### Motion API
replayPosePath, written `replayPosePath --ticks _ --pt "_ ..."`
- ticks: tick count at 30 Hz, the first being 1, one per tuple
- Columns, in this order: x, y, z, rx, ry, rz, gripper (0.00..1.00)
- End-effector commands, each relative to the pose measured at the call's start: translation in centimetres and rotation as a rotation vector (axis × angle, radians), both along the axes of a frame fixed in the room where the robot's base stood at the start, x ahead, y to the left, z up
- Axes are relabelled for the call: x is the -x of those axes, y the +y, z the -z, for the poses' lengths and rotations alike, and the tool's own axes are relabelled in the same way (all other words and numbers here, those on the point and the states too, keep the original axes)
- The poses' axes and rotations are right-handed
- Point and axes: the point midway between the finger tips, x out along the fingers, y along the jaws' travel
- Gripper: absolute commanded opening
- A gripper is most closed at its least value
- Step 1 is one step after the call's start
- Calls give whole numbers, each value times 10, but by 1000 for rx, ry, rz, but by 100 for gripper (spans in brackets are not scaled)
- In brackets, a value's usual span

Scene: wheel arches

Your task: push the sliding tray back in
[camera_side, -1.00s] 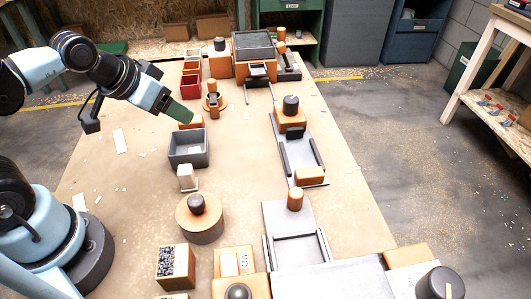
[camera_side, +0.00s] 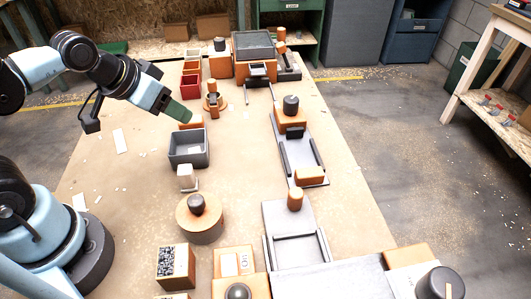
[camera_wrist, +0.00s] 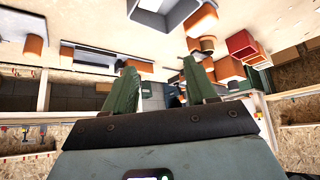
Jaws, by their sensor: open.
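I cannot tell for sure which part is the sliding tray. A small dark tray (camera_side: 258,71) sticks out of the front of the orange housing (camera_side: 240,60) at the table's far end, between two thin rails. A long grey channel with raised side rails (camera_side: 303,160) lies right of the middle, and a similar grey one (camera_side: 297,250) lies nearer.
A dark grey open bin (camera_side: 188,160) stands below my gripper. Beyond are red bins (camera_side: 190,86) and an orange pedestal with a ring (camera_side: 213,103). A round orange block (camera_side: 199,225) stands nearer. The table's middle strip (camera_side: 245,150) is clear.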

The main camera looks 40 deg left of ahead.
Motion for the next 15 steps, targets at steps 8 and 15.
replayPosePath --ticks 8,15 --pt "-20 -37 -16 23 107 71 57" --pt "-46 -101 -26 26 278 160 57"
